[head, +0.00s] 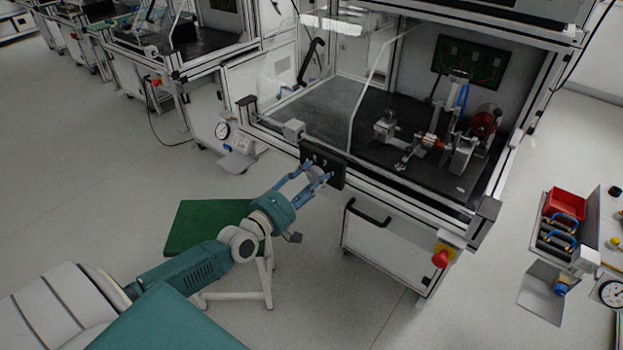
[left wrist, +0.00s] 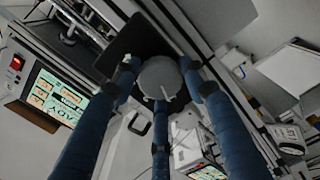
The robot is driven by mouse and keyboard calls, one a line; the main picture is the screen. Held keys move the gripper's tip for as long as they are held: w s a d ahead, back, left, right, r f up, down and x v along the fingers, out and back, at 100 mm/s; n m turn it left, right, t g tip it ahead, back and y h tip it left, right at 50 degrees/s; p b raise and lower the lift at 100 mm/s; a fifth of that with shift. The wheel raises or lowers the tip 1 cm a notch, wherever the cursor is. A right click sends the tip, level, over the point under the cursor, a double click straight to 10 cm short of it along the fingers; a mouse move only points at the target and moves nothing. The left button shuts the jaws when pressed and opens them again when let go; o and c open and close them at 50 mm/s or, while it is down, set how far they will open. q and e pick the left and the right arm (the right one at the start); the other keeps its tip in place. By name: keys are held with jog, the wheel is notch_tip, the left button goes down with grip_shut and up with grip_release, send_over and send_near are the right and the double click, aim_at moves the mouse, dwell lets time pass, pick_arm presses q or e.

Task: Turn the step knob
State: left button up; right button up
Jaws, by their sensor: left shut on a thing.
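The step knob (left wrist: 160,77) is a round grey knob on a black panel (left wrist: 138,40), seen in the left wrist view. In the head view the black panel (head: 335,166) is on the front edge of the test station, and the grey knob (head: 315,173) shows between my fingers. My left gripper (head: 318,176) has blue fingers, and they are closed around the knob. In the left wrist view the three fingers of my left gripper (left wrist: 160,85) surround the knob from both sides and below. My right gripper is not in view.
The station's bench (head: 345,110) holds a fixture (head: 440,130) behind a clear guard. A red emergency button (head: 441,258) and a black handle (head: 368,213) are on its front below. A red bin (head: 565,204) stands at the right.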

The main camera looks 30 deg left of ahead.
pick_arm(q)
jog(key=shift+s+d+f, duration=0.1)
jog(key=shift+d+f, duration=0.2)
jog(key=shift+f, duration=0.1)
jog(key=o, duration=1)
jog(key=shift+c, duration=0.2)
jog(key=shift+o, duration=0.9)
jog(key=shift+r, duration=0.2)
jog(key=s, duration=1.2)
jog(key=shift+a, duration=0.45)
jog(key=shift+w, duration=0.1)
